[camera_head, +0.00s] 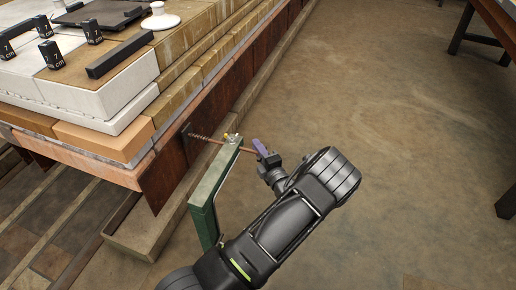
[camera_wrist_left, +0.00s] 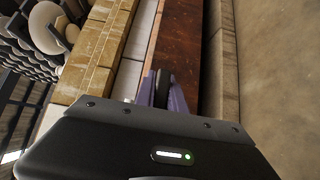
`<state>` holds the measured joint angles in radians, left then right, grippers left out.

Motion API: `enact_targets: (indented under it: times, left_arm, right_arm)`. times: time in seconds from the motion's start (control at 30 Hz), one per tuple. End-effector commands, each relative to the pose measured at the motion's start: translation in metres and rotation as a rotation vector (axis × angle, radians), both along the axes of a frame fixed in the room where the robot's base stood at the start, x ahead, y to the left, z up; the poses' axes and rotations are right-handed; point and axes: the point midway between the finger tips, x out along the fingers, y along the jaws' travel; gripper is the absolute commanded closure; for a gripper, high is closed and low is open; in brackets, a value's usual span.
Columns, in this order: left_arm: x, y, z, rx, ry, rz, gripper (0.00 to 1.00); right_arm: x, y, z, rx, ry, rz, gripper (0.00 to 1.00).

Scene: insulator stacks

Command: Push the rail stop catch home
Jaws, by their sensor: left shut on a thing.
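The rail stop catch shows in the head view as a thin copper-brown rod (camera_head: 215,141) with a coiled spring near its left end. That end meets a small dark plate on the rusty rail side (camera_head: 172,150). The rod passes the top of a green upright bracket (camera_head: 206,192), which has a small yellow and white fitting on top. My left gripper (camera_head: 262,149), with purple fingertips, is shut at the rod's right end. In the left wrist view the fingertips (camera_wrist_left: 163,92) close around a dark piece; the rest of the catch is hidden there. My right gripper is not in view.
A stepped stack of pale and tan blocks (camera_head: 118,138) fills the upper left, with black labelled pieces (camera_head: 50,54), a black bar (camera_head: 119,54) and a white insulator (camera_head: 160,17) on top. Dark table legs (camera_head: 461,27) stand at the upper right. The floor (camera_head: 400,120) between is clear.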

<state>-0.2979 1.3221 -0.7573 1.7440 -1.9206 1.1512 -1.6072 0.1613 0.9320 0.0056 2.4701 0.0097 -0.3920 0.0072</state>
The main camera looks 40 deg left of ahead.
Motion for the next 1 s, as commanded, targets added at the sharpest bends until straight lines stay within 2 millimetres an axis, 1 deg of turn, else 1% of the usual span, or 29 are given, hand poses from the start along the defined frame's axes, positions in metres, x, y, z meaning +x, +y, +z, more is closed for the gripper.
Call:
enact_targets:
  times: [0.07,0.23,0.5,0.53,0.77,1.0]
  left_arm:
    - [-0.002,0.005,0.001,0.000,0.002,0.001,1.00]
    - [-0.009,0.025,0.002,0.001,0.003,0.001,1.00]
    - [-0.010,0.028,0.000,0.001,0.000,0.004,1.00]
    - [-0.011,0.028,0.000,0.001,0.000,0.004,0.83]
    - [-0.010,0.027,0.000,0.000,0.001,0.002,0.64]
    - [-0.009,0.026,0.000,0.000,0.000,0.001,0.64]
  right_arm:
    - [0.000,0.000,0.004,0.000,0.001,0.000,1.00]
    - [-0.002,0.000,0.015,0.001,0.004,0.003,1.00]
    - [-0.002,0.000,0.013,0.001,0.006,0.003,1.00]
    - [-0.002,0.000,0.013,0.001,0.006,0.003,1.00]
    - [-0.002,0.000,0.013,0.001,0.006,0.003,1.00]
    - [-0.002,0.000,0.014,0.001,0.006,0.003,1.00]
